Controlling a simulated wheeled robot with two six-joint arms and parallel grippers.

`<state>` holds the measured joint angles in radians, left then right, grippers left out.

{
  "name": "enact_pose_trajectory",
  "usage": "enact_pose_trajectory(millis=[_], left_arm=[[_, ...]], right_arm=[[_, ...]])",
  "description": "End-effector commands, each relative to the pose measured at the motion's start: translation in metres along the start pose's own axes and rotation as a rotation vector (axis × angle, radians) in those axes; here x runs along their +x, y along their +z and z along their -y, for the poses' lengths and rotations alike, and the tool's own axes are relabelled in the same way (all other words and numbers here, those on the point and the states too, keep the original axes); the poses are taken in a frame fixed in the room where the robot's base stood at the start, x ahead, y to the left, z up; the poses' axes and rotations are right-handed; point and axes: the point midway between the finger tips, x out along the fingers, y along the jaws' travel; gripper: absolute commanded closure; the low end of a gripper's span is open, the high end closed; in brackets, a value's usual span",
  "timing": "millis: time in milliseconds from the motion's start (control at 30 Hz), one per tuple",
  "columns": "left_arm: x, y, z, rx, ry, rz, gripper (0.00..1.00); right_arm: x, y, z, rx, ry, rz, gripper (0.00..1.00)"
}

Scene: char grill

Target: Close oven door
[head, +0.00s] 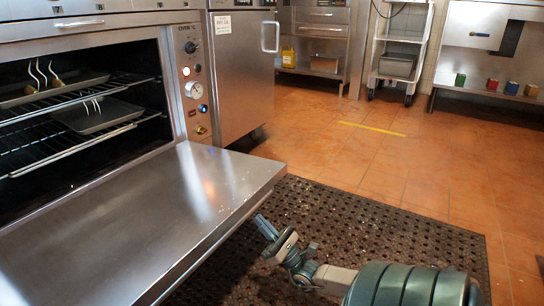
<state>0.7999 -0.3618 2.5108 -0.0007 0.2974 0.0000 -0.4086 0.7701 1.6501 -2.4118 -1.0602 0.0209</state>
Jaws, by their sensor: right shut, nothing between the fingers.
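The oven door (130,222) is a wide steel panel hinged along its bottom edge. It lies folded down, about level, in front of the oven cavity (30,78), so the oven stands open. My right gripper (261,220) comes in from the lower right, close to the door's outer right edge and seemingly below its top face. Its fingers are shut and hold nothing. I cannot tell whether it touches the door. My left gripper is not in view.
Trays (100,115) sit on wire racks (30,156) inside the oven. A control panel (193,85) is right of the cavity, beside a steel cabinet (241,75). A perforated dark mat (365,235) covers the floor below the door. The tiled floor (320,130) beyond is clear.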

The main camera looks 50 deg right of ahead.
Motion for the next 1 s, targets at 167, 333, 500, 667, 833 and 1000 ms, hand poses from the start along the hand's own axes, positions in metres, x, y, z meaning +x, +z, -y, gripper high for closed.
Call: enact_pose_trajectory(millis=[167, 333, 500, 667, 833, 1000], left_arm=[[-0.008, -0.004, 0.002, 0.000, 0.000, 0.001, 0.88], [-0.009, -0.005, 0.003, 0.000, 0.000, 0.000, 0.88], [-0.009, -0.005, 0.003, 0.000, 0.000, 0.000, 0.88], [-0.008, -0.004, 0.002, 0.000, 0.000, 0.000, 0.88], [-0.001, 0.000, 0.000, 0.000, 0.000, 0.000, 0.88], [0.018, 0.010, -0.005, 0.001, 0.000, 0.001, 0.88]], right_arm=[[0.022, -0.001, 0.000, 0.001, 0.000, 0.002, 1.00], [0.030, 0.000, 0.000, 0.001, -0.001, 0.000, 1.00], [0.031, 0.000, 0.000, 0.001, -0.001, -0.001, 1.00], [0.031, 0.000, 0.000, 0.001, -0.001, -0.002, 1.00], [0.035, 0.005, 0.001, 0.001, -0.002, -0.016, 1.00], [0.047, 0.017, 0.001, 0.000, -0.002, -0.061, 1.00]])
